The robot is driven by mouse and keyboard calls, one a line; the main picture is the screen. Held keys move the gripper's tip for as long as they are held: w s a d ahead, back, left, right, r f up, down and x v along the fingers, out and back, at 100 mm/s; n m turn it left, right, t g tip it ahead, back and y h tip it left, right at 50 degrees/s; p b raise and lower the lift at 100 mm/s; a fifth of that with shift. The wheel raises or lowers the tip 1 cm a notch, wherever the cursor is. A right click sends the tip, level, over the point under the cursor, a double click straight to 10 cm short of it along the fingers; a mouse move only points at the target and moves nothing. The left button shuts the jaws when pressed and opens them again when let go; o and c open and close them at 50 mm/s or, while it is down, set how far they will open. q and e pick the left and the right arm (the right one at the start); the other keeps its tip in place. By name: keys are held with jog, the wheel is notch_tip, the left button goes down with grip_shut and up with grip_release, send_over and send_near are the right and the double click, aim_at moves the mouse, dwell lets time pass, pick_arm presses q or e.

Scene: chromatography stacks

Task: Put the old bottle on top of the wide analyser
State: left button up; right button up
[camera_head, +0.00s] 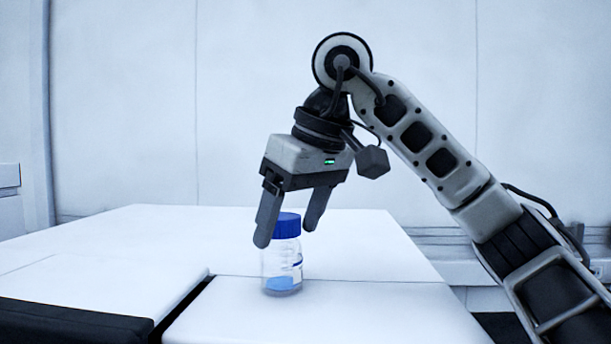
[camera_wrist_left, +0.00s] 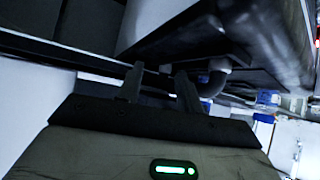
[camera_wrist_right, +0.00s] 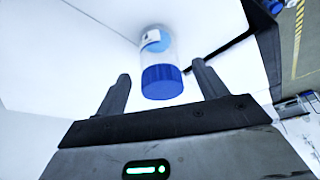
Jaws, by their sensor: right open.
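A clear bottle with a blue cap (camera_head: 282,265) and a blue label patch stands upright on a white flat surface (camera_head: 340,312), near its seam. I cannot tell whether it is the old bottle. My right gripper (camera_head: 285,238) is open, pointing down, its fingertips at about cap height around or just behind the bottle. In the right wrist view the blue cap (camera_wrist_right: 162,82) lies between and beyond the open fingers (camera_wrist_right: 160,78), with no clear contact. My left gripper (camera_wrist_left: 158,80) shows only in the left wrist view, its fingers apart and empty. No analyser is clearly identifiable.
A dark gap and black edge (camera_head: 75,320) run along the front left of the white surfaces. A pale unit (camera_head: 10,190) stands at the far left. Dark equipment (camera_wrist_left: 220,45) is close above my left gripper. The white top behind the bottle is clear.

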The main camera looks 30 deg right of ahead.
jog(key=v, duration=0.7)
jog(key=shift+r+p, duration=0.35)
jog(key=shift+p, duration=0.1)
jog(key=shift+s+d, duration=0.1)
